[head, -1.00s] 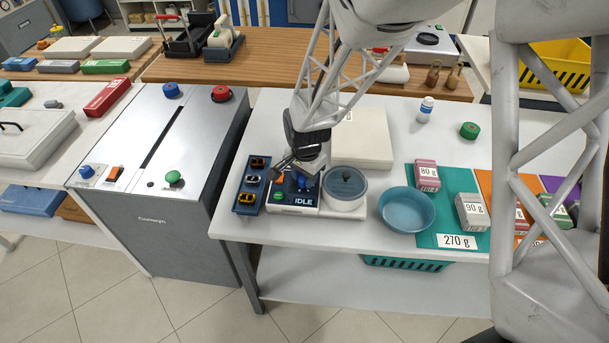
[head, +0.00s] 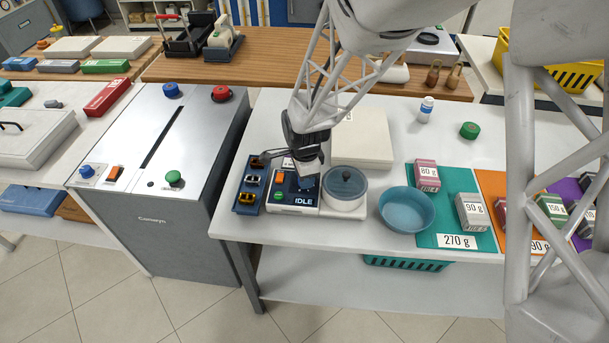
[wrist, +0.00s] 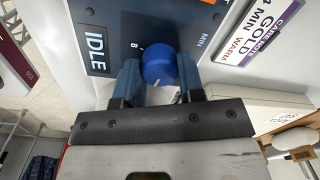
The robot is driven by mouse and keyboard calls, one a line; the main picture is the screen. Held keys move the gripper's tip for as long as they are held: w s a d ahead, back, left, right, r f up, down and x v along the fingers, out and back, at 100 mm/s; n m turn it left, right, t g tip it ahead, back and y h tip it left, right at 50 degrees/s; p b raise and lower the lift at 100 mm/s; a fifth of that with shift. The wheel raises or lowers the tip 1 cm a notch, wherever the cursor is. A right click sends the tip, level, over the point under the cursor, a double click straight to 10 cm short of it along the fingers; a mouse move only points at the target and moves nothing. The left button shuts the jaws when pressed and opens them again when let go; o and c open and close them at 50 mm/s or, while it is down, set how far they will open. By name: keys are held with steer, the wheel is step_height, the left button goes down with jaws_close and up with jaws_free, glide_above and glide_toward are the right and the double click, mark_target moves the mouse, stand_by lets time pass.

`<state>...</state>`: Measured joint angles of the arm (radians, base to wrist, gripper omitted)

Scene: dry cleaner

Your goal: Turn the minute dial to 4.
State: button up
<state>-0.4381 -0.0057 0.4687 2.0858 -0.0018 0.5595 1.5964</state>
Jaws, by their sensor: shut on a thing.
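The blue minute dial (wrist: 158,68) sits on the dark blue control panel (wrist: 118,22), beside the lettering MIN and a printed 8. My gripper (wrist: 160,84) has one finger on each side of the dial and is shut on it. A pale pointer mark shows on the dial's side toward my gripper; the number it points to is hidden. In the head view my gripper (head: 307,186) is over the right part of the panel (head: 281,210) and mostly covers the dial. The panel's display reads IDLE.
A lidded pot (head: 345,188) stands close to the right of the panel. A blue tray (head: 239,205) with small coloured items lies to its left. A card (wrist: 262,33) reading 4 MIN, GOLD, WARM lies by the panel. A blue bowl (head: 407,209) is farther right.

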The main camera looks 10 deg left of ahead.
steer(key=o, duration=0.9)
steer(key=shift+r, duration=0.1)
steer(key=shift+s+r, duration=0.15)
steer(key=shift+r, duration=3.7)
steer(key=shift+d, duration=0.1)
